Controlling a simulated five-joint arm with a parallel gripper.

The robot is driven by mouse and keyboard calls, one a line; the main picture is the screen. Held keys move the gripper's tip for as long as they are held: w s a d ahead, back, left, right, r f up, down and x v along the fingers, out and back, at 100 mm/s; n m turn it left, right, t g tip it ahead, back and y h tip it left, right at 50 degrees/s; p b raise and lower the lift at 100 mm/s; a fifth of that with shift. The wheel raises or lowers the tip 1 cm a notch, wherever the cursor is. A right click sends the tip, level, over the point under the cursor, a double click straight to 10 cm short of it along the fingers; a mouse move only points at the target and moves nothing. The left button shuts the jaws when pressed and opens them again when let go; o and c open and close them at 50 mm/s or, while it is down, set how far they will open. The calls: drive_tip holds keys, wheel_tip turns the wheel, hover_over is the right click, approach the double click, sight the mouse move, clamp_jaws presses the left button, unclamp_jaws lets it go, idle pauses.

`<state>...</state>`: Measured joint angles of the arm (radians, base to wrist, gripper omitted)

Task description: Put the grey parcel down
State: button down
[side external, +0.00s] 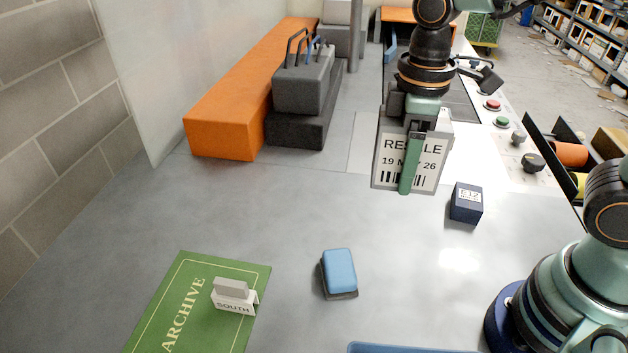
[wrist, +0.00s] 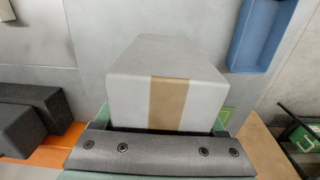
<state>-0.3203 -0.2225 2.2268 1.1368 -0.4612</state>
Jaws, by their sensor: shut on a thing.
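The grey parcel (side external: 433,160) is upright in my gripper (side external: 409,178) and appears held above the grey table. It has a white label with a date and a barcode, and one green finger crosses this face. The other finger is hidden behind the parcel. In the wrist view the parcel (wrist: 125,95) fills the middle, with a tan tape strip down its near face. My gripper (wrist: 165,140) is shut on it there. A green mat (side external: 255,278) marked ARCHIVE lies at the lower left, with a SOUTH sign (side external: 234,305) on it.
A small dark blue box (side external: 466,203) stands right of and below the parcel in the picture. A blue sponge-like block (side external: 340,268) lies front centre. A blue tray (side external: 400,349) edges the bottom. An orange block (side external: 220,125) and dark grey blocks (side external: 300,127) stand behind. The middle left is clear.

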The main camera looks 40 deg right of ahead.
sight(383, 258)
wheel_tip(383, 258, down, 19)
drive_tip(key=shift+f, duration=0.2)
idle(0.4)
drive_tip(key=shift+f, duration=0.1)
unclamp_jaws()
wheel_tip(383, 258, up, 12)
drive_tip(key=d+r+m+t, duration=0.5)
drive_tip(key=d+r+m, duration=0.4)
drive_tip(key=r, duration=0.3)
drive_tip(key=shift+w+r+t, duration=0.25)
drive_tip(key=shift+w+t, duration=0.05)
drive_tip(key=shift+w, duration=0.15)
